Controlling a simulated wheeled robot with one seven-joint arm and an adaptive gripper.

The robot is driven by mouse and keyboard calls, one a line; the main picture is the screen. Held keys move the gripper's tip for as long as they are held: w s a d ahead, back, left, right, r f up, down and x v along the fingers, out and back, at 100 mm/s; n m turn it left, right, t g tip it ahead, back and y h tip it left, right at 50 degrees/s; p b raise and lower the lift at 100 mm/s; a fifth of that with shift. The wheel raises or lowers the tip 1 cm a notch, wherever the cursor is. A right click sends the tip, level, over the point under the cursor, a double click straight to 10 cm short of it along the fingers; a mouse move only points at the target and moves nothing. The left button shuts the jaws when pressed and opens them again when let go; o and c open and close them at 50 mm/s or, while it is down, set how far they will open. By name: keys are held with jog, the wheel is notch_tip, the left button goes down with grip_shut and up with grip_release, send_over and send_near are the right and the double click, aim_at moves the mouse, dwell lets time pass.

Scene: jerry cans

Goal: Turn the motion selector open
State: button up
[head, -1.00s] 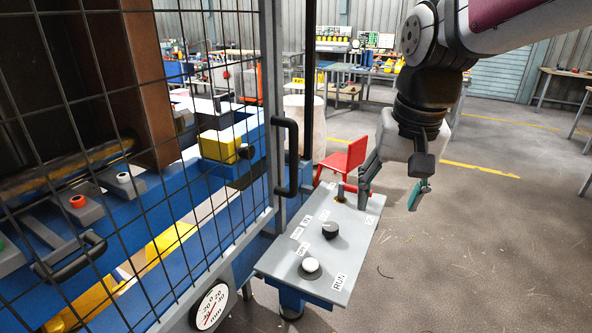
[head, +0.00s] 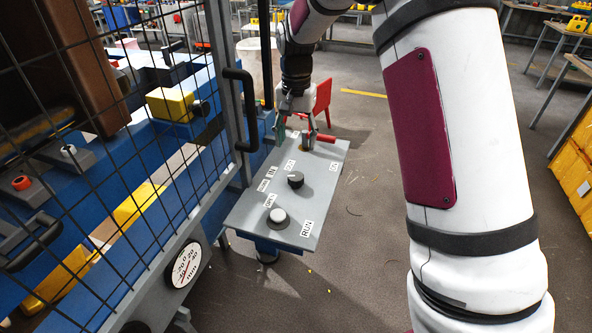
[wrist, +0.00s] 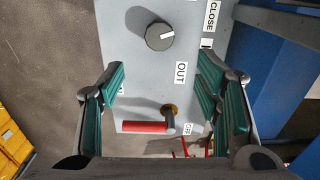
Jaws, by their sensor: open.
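A grey sloped control panel (head: 245,215) carries a round black knob (head: 296,179) with a white pointer mark. The knob also shows in the wrist view (wrist: 159,37), with CLOSE and OUT labels nearby. I take this knob for the motion selector. A lever with a red handle (head: 325,138) stands at the panel's far end; its handle (wrist: 145,127) points left in the wrist view. My gripper (head: 297,136) is open over the far end by the lever. In the wrist view its green-padded fingers (wrist: 160,85) are spread wide, with the knob beyond them, apart from it.
A white push button (head: 278,216) sits near the panel's front by a RUN label. A wire mesh guard with a black handle (head: 240,110) stands close on the left. A red chair (head: 322,98) is behind the panel.

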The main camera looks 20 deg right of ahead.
aim_at(296, 174)
notch_tip(296, 174, down, 11)
jog(key=shift+f+p, duration=0.15)
jog(key=shift+p, duration=0.55)
jog(key=c, duration=1.2)
